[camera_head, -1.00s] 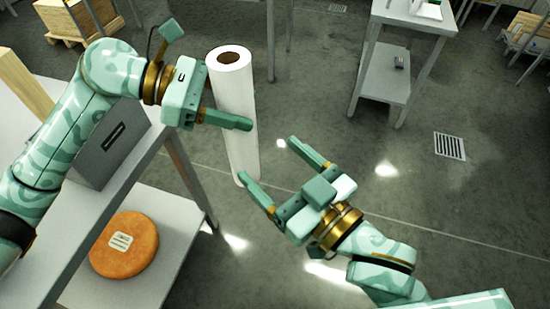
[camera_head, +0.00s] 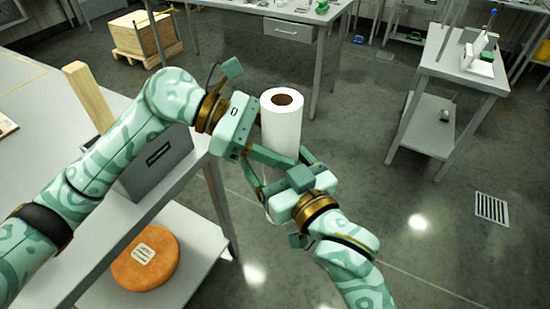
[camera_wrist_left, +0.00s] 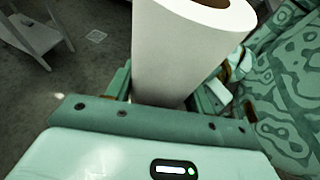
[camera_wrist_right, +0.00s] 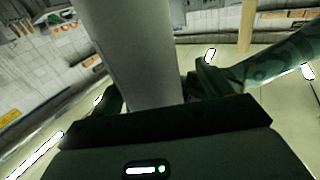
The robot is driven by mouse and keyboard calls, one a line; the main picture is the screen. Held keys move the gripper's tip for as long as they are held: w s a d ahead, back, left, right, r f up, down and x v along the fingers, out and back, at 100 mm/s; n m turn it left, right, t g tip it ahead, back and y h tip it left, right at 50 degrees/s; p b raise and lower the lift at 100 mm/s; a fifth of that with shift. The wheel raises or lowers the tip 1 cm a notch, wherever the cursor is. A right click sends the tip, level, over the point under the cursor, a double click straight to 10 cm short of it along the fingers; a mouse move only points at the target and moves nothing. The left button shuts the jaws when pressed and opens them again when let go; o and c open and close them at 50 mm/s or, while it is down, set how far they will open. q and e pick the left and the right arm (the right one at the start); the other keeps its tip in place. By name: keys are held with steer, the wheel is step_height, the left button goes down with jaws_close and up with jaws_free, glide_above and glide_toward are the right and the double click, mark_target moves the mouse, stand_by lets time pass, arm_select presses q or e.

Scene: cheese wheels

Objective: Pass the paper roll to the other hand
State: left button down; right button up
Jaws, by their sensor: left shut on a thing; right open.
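The white paper roll (camera_head: 282,122) stands upright in the air in the head view, its brown core showing at the top. My left gripper (camera_head: 268,158) is shut on it from the left; the roll also fills the middle of the left wrist view (camera_wrist_left: 180,55). My right gripper (camera_head: 280,170) is open just below the left one, with its fingers on either side of the roll. In the right wrist view the roll (camera_wrist_right: 138,50) stands between the right fingers. The roll's lower part is hidden behind the grippers.
A table (camera_head: 130,200) with a grey box (camera_head: 155,165) and a wooden post (camera_head: 88,95) stands at the left. An orange cheese wheel (camera_head: 145,258) lies on its lower shelf. A workbench (camera_head: 290,20) is behind; a white stand (camera_head: 460,65) is at the right. Open floor lies between.

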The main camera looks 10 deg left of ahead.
steer(key=c, duration=1.4)
arm_select(q)
steer(key=shift+c, duration=2.4)
jaws_free()
steer(key=shift+s, duration=0.1)
arm_select(e)
steer(key=shift+o, duration=0.2)
steer(key=shift+a+r, duration=0.1)
arm_select(q)
steer(key=shift+s+d, duration=0.15)
